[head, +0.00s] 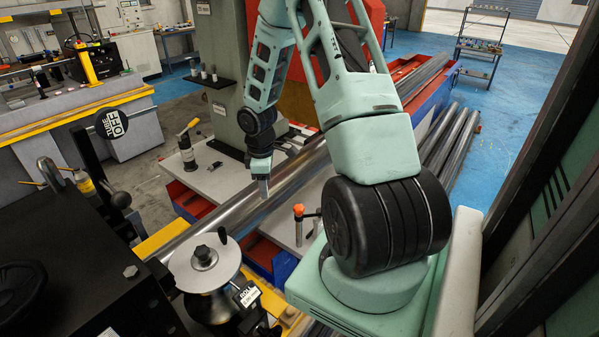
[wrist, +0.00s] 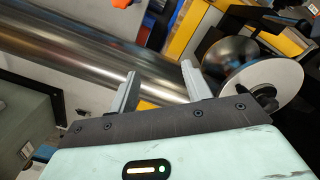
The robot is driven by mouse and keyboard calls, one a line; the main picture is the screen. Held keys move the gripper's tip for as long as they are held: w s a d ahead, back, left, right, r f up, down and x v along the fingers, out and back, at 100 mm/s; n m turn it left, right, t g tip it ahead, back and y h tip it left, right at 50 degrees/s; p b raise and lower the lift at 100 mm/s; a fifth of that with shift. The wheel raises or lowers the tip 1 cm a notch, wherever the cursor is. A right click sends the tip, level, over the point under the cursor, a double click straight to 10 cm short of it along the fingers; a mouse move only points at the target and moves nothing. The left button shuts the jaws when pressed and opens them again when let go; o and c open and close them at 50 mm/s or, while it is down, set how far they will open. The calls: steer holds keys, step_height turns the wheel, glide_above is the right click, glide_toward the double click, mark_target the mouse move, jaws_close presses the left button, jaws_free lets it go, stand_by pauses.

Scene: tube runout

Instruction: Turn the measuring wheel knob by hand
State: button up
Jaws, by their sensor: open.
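The measuring wheel (head: 190,272) is a pale round disc lying face up on a dark mount at lower centre of the head view, with a bolt at its hub. Its small black knob (head: 222,235) stands near the disc's far edge. In the wrist view the wheel (wrist: 284,78) is at the right, with a dark knob (wrist: 265,94) partly against its face. My gripper (head: 264,188) points down over the steel tube, beyond the wheel and to its right, apart from the knob. In the wrist view its two fingers (wrist: 160,84) are spread with nothing between them.
A long shiny tube (head: 290,178) runs diagonally beneath my gripper. An orange-topped post (head: 299,212) stands right of my gripper, and a black-and-yellow handled post (head: 187,148) to the left. A round "TUBE OFF" sign (head: 113,124) and dark machine housing (head: 85,270) flank the wheel's left.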

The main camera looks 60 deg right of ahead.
steer(key=p, duration=0.2)
glide_above(299, 207)
step_height(299, 207, down, 5)
steer(key=shift+f+b, duration=0.5)
steer(key=shift+b, duration=0.2)
step_height(299, 207, down, 7)
steer(key=b, duration=0.6)
steer(key=shift+a, duration=0.1)
steer(key=c, duration=0.8)
